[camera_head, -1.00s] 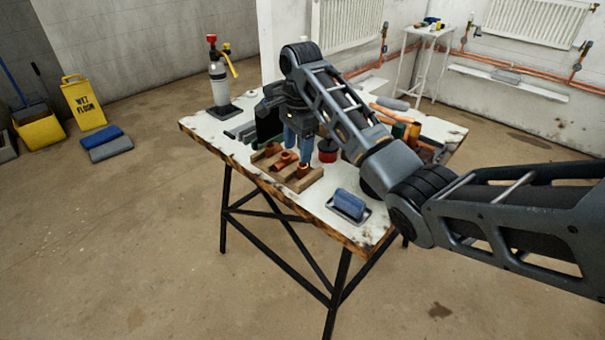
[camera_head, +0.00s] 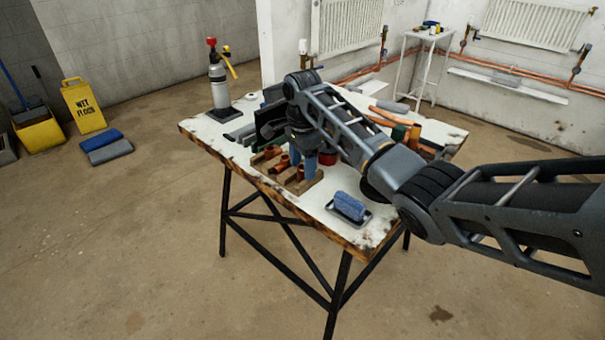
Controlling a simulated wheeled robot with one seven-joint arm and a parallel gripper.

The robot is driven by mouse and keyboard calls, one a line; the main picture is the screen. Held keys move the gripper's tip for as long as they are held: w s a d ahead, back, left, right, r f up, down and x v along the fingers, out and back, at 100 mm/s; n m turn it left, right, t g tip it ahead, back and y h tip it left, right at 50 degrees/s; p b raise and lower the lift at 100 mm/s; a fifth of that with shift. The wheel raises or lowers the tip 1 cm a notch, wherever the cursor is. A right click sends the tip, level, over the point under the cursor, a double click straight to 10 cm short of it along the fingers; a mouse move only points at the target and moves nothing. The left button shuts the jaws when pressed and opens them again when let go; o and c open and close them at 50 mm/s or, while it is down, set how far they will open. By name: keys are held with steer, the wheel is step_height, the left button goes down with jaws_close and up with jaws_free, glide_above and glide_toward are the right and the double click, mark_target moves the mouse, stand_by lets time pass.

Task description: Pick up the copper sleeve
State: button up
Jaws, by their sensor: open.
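A wooden block (camera_head: 312,185) at the front edge of the workbench holds a row of copper fittings. A left fitting (camera_head: 271,151) and a middle fitting (camera_head: 281,163) stand to the left of my gripper. The copper piece at the right end (camera_head: 300,173) looks like the copper sleeve, though it is small and partly covered. My gripper (camera_head: 302,163) points down over this right end, its two blue fingers apart, one on each side of the piece. I cannot tell whether the fingers touch it.
A blue brush-like item on a tray (camera_head: 349,206) lies right of the block. A red tin (camera_head: 327,156) stands behind my gripper. A torch cylinder (camera_head: 219,88) stands at the table's far left. Pipes (camera_head: 383,117) lie behind my arm. The bench's front-left strip is bare.

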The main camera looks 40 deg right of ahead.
steer(key=shift+c, duration=0.4)
steer(key=c, duration=1)
steer(key=shift+c, duration=0.2)
steer(key=shift+r, duration=0.15)
